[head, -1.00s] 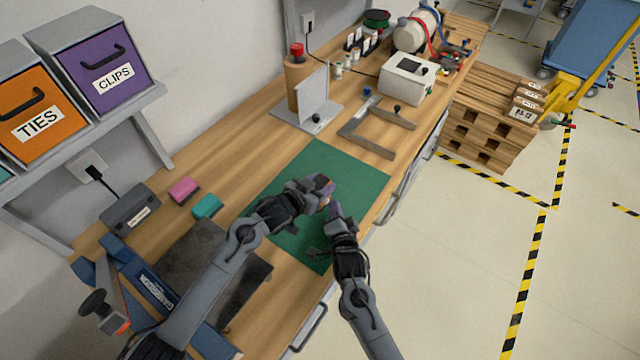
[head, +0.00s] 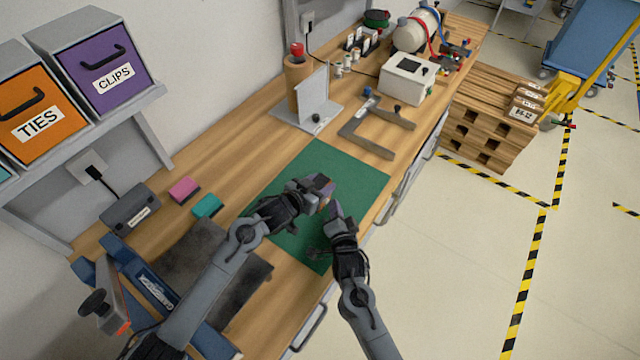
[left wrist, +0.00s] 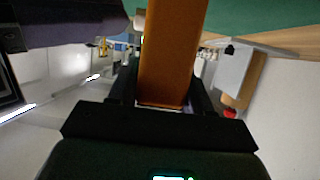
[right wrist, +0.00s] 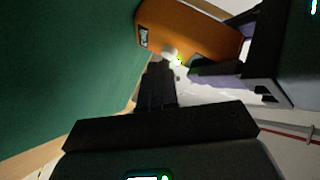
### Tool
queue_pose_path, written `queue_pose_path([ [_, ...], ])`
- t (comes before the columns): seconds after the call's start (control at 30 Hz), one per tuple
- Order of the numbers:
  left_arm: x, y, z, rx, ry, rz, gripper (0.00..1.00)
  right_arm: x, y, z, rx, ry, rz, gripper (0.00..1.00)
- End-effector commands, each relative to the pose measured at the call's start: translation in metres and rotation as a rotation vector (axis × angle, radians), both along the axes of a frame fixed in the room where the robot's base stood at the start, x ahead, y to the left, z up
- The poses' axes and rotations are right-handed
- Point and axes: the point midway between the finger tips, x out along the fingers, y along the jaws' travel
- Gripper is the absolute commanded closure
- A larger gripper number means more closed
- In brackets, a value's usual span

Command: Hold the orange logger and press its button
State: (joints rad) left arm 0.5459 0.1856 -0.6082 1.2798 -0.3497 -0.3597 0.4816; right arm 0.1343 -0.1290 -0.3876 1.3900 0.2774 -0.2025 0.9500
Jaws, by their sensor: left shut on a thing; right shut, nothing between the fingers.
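The orange logger (head: 324,202) is held above the green mat (head: 345,178), mostly hidden by my grippers in the head view. My left gripper (head: 317,187) is shut on it; in the left wrist view the logger (left wrist: 172,50) stands between the two fingers. In the right wrist view the logger (right wrist: 195,32) shows a dark display at its left end, a pale round button (right wrist: 168,52) and a small green light beside it. My right gripper (head: 335,211) is shut and empty. Its fingertips (right wrist: 158,68) are right at the button; I cannot tell whether they touch.
A grey bracket (head: 372,132), a white box (head: 405,80) and a stand (head: 308,105) are beyond the mat. Pink (head: 183,189) and teal (head: 207,206) blocks lie left of it. A blue vise (head: 150,285) is at the near left. The mat's far part is clear.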

Motion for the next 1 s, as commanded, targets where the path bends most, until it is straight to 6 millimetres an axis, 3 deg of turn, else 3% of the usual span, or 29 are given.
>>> queue_pose_path([
  [0.63, 0.0, 0.0, -0.001, 0.0, 0.001, -0.001, 0.87, -0.009, -0.011, 0.0, 0.0, 0.0, -0.001, 1.0],
  [1.0, 0.0, 0.0, -0.001, 0.001, 0.001, 0.0, 0.87, -0.03, -0.038, -0.001, -0.001, 0.002, -0.001, 1.0],
])
